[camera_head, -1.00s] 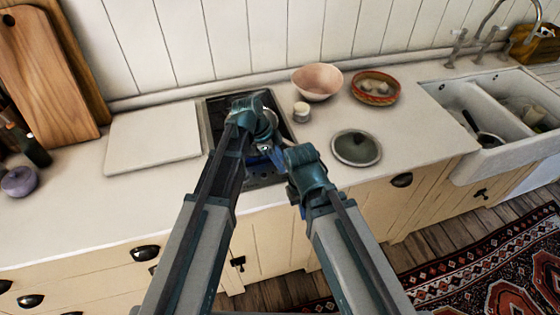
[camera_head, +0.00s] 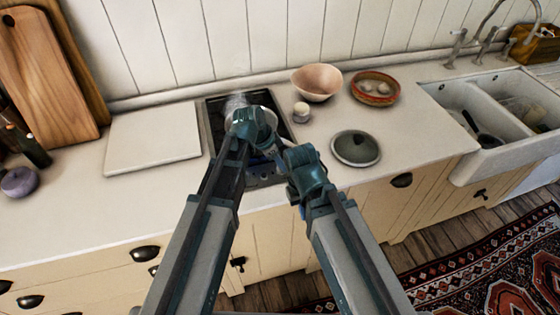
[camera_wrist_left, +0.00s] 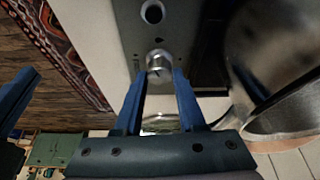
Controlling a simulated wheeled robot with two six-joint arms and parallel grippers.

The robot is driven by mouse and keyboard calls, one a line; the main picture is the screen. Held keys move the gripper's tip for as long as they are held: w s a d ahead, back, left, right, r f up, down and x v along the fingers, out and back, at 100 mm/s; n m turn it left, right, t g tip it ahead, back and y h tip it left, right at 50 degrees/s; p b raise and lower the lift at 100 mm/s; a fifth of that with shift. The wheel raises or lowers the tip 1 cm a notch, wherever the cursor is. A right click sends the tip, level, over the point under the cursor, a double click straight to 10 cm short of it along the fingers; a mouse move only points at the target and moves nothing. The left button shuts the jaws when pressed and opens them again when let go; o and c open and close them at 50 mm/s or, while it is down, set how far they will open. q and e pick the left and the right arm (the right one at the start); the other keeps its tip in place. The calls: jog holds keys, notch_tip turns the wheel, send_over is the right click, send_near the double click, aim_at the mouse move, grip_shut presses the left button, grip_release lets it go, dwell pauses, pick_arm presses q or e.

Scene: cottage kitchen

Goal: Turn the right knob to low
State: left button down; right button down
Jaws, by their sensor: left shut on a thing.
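The right knob (camera_wrist_left: 158,59) is a small silver knob on the dark front panel of the hob (camera_head: 214,108). In the left wrist view my left gripper (camera_wrist_left: 160,76) has its two blue fingers closed on either side of it. The knob's pointer is too small to read. A second round control (camera_wrist_left: 152,12) sits farther up the same panel.
A metal pan (camera_wrist_left: 283,112) stands on the hob close to my left gripper, with steam above it in the head view. A white board (camera_head: 153,137) lies left.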

pick_arm(q)
jog(key=n, duration=0.2)
jog(key=n+t+y, duration=0.1)
jog(key=n, duration=0.2)
jog(key=shift+s+d+t, duration=0.1)
jog(key=shift+s+t, duration=0.1)
jog(key=shift+t, duration=0.1)
jog(key=shift+n+t+y, duration=0.4)
jog(key=shift+n+y, duration=0.6)
jog(key=shift+n, duration=1.4)
jog(key=shift+d, duration=0.1)
jog(key=c, duration=0.8)
grip_release()
jog(key=shift+o, duration=0.2)
jog(key=p+v, duration=1.2)
jog(key=v, duration=0.1)
jog(key=shift+s+r+p, duration=0.2)
jog(key=shift+r+p, duration=0.1)
jog(key=shift+p, duration=0.05)
